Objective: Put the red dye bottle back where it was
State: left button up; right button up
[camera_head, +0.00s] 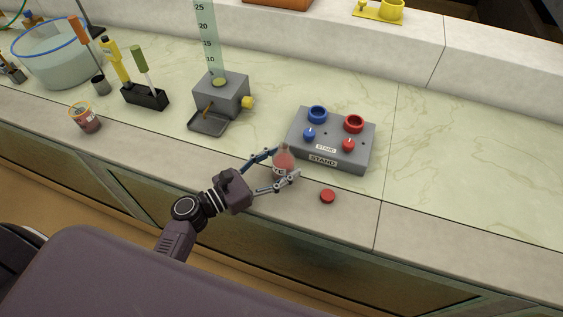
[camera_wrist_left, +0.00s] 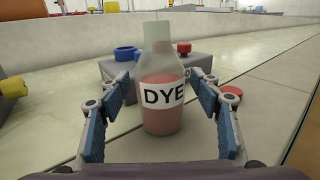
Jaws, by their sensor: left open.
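The red dye bottle (camera_head: 284,158) is clear, with red liquid and a white label; in the left wrist view the label on the bottle (camera_wrist_left: 162,95) reads DYE. It stands upright on the counter, in front of the left front corner of the grey stand (camera_head: 365,157). My left gripper (camera_head: 286,164) is open, with one finger on each side of the bottle; the wrist view shows gaps between fingers and bottle. The stand has a blue ring (camera_head: 317,114) and a red ring (camera_head: 354,124) on top, both looking empty. My right gripper is not in view.
A small red round piece (camera_head: 327,196) lies near the counter's front edge, right of the bottle. A grey block (camera_head: 222,94) with a tall scale and tray stands behind left. An orange-rimmed cup (camera_head: 86,120) stands farther left. The counter right of the stand is clear.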

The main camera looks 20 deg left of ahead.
pick_arm(q)
jog(key=b+v, duration=0.2)
jog(key=v, duration=1)
